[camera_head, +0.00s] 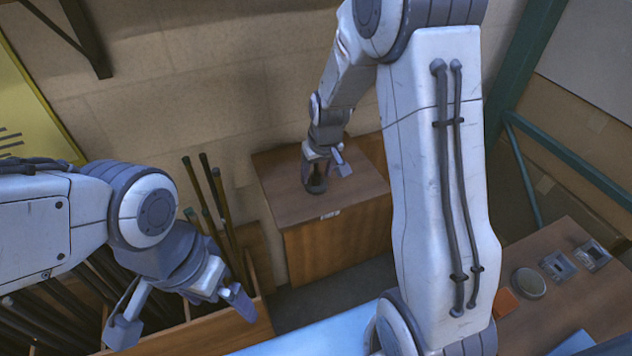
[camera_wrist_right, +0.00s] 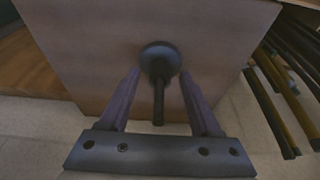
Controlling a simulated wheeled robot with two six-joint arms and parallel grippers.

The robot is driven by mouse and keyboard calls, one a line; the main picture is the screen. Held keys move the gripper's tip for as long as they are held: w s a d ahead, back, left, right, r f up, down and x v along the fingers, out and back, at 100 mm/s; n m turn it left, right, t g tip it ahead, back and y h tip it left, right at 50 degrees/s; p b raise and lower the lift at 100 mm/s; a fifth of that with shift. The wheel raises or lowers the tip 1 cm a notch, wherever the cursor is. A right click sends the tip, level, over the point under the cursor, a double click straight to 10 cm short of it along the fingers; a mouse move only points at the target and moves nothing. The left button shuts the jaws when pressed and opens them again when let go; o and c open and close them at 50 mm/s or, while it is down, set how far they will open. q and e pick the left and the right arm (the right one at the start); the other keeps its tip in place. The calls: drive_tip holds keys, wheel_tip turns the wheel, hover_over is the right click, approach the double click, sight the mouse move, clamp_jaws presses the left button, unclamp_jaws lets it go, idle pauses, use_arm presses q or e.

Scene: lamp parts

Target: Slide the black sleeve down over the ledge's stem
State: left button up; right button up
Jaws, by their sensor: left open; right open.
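The wooden ledge (camera_head: 290,200) stands against the wall in the head view; its top (camera_wrist_right: 90,45) also fills much of the right wrist view. A dark upright piece with a round disc (camera_wrist_right: 160,56) and a thin stem (camera_wrist_right: 158,100) stands on it. I cannot tell the black sleeve apart from this dark piece. My right gripper (camera_wrist_right: 160,80) is open, one finger on each side of the piece, with visible gaps. In the head view my right gripper (camera_head: 327,168) is over the ledge, beside a dark shape (camera_head: 315,184). My left gripper (camera_head: 182,314) is open and empty.
A wooden bin (camera_head: 240,330) with several dark rods stands below my left gripper. A wooden table (camera_head: 560,310) at the right holds a round grey disc (camera_head: 528,283) and small metal parts (camera_head: 592,253). Much of the ledge top is clear.

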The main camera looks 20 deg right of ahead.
drive_tip(key=b+v, duration=0.1)
drive_tip(key=v, duration=1)
drive_tip(key=s+a+n+g, duration=0.1)
drive_tip(key=s+a+n, duration=0.2)
drive_tip(key=s+a, duration=0.75)
drive_tip(key=s+a+n+g, duration=0.1)
drive_tip(key=s+a+n, duration=0.1)
drive_tip(key=s, duration=0.5)
drive_tip(key=s+a+f+n+g, duration=0.1)
drive_tip(key=s+a, duration=0.2)
drive_tip(key=s, duration=0.5)
drive_tip(key=shift+s+a+f+n+y, duration=0.2)
drive_tip(key=shift+f+n+y, duration=0.05)
drive_tip(key=shift+n+y, duration=0.15)
